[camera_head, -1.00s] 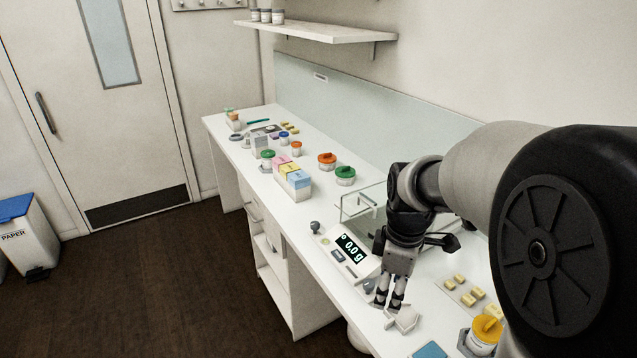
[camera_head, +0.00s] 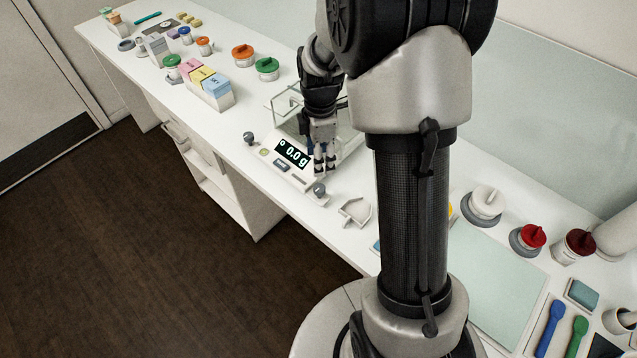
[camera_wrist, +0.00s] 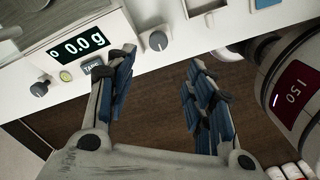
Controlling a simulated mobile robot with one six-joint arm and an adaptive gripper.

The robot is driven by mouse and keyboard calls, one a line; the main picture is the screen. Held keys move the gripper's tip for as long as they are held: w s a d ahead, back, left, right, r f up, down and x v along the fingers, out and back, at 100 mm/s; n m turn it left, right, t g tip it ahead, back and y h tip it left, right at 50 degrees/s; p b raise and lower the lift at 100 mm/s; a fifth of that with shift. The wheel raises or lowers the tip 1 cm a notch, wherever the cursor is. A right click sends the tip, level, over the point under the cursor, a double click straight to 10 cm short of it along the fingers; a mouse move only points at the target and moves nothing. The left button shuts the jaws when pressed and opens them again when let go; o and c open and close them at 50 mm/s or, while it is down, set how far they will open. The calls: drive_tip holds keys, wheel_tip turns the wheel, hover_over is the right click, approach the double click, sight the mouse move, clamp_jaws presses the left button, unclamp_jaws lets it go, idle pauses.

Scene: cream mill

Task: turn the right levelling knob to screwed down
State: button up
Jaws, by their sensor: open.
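The balance (camera_head: 272,158) stands at the bench's front edge, its display reading 0.0 g. Its right levelling knob (camera_head: 319,190) is a grey knob at the front right corner. It also shows in the wrist view (camera_wrist: 158,40), with its pointer ridge visible. The left knob (camera_head: 249,138) is at the other front corner and shows in the wrist view (camera_wrist: 39,89). My gripper (camera_head: 324,168) is over the balance's right side, close to the right knob. In the wrist view my gripper (camera_wrist: 160,62) is open and empty; the right knob appears just beyond the gap between its fingertips, apart from both.
The clear draft shield (camera_head: 285,100) stands behind the balance display. Colour-labelled boxes (camera_head: 205,85) and lidded jars (camera_head: 267,66) stand farther left. My arm hides part of the bench.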

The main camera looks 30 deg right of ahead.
sight(319, 188)
wheel_tip(319, 188, down, 13)
drive_tip(key=shift+w+r+b, duration=0.15)
drive_tip(key=shift+r+b, duration=0.05)
drive_tip(key=shift+b, duration=0.75)
drive_tip(key=shift+c, duration=0.6)
drive_tip(key=c, duration=1)
